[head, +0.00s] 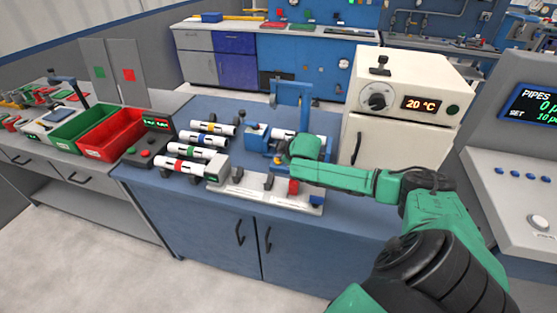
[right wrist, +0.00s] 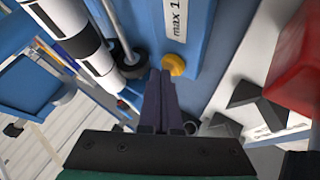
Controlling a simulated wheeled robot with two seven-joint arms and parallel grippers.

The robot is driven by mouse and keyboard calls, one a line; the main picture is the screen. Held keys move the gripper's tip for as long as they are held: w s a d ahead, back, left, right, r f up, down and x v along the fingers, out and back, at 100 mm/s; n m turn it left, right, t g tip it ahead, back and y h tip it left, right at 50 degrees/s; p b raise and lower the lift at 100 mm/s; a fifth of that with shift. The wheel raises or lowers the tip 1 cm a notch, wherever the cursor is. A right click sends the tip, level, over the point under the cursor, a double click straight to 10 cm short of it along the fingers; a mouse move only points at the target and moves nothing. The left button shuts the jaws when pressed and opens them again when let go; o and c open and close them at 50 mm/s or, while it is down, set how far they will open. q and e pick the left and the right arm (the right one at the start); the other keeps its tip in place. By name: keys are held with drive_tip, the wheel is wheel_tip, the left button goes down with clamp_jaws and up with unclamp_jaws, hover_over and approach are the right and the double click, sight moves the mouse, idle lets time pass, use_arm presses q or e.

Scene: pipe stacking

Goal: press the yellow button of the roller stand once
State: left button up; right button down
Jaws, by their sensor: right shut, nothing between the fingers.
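The roller stand (head: 257,139) is a blue frame on the bench in the head view, with a white pipe (head: 312,141) lying on it. In the right wrist view its blue face (right wrist: 195,50) carries a "max" label, and the yellow button (right wrist: 174,63) sits below that label. My right gripper (right wrist: 163,72) is shut and empty. Its dark fingertips end right at the button's lower left edge; I cannot tell whether they touch it. In the head view my right gripper (head: 281,159) is at the stand's front, mostly hidden by its own wrist. My left gripper is out of view.
A black-and-white pipe (right wrist: 75,25) lies left of the fingers. A red block (right wrist: 298,65) and dark V-shaped supports stand on a white plate at right. Several banded pipes (head: 195,150) lie left of the stand. A white oven (head: 400,120) stands at right.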

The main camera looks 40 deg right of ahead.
drive_tip(key=shift+s+a+f, duration=0.15)
drive_tip(key=shift+f, duration=0.25)
drive_tip(key=shift+s+a+f, duration=0.1)
drive_tip(key=shift+s+f, duration=0.05)
drive_tip(key=shift+f, duration=0.2)
drive_tip(key=shift+w+f, duration=0.1)
drive_tip(key=shift+d+r+p, duration=0.25)
drive_tip(key=shift+r+p, duration=0.4)
drive_tip(key=shift+p, duration=0.3)
drive_tip(key=shift+d+r, duration=0.15)
drive_tip(key=shift+r, duration=0.05)
wheel_tip(320, 180, up, 5)
drive_tip(key=p, duration=0.5)
drive_tip(key=shift+r, duration=0.2)
